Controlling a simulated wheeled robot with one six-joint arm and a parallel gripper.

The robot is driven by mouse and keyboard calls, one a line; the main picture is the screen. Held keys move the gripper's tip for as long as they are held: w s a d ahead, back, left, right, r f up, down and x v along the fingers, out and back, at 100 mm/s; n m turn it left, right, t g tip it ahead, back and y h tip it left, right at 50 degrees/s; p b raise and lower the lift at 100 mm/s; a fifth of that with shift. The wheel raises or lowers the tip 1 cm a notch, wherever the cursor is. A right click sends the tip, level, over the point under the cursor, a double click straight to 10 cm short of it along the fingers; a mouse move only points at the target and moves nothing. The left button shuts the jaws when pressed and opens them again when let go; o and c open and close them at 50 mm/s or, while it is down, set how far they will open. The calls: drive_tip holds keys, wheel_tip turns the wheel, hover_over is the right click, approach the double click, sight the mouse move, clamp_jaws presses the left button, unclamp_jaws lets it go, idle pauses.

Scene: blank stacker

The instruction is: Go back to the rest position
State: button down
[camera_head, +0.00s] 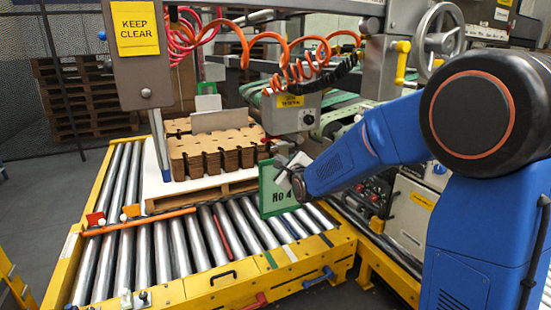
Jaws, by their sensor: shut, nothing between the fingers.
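My blue arm reaches in from the right. My gripper (291,172) is at its far end, in front of the stacker and just above the roller conveyor's right side. It is shut, and its fingertips are small and partly hard to make out. A green-framed sign reading "No 4" (279,190) stands right by the gripper. I cannot tell whether the two touch. A stack of brown cardboard blanks (214,155) sits on a pallet to the left of the gripper.
The yellow-framed roller conveyor (215,287) fills the front, with an orange bar (140,221) across its rollers. A grey box (291,110) and coiled orange hoses hang above. A control panel with buttons (372,190) stands close beneath my arm. Wooden pallets (90,97) stand at the back left.

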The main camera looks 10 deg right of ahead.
drive_tip(key=s+d+f+n+g+h, duration=0.1)
drive_tip(key=s+d+n+g, duration=0.3)
drive_tip(key=s, duration=1.3)
drive_tip(key=s+d+f+n+g+h, duration=0.1)
drive_tip(key=s+d+f+n+g, duration=0.2)
drive_tip(key=s+n, duration=0.9)
drive_tip(key=s+d+f+n+g+h, duration=0.1)
drive_tip(key=s+d+f+n+g, duration=0.2)
drive_tip(key=s+d+n, duration=0.5)
drive_tip(key=s+d+g, duration=0.1)
drive_tip(key=s, duration=1.2)
drive_tip(key=shift+s+f+g, duration=0.3)
drive_tip(key=shift+s+f, duration=0.05)
drive_tip(key=shift+s, duration=0.05)
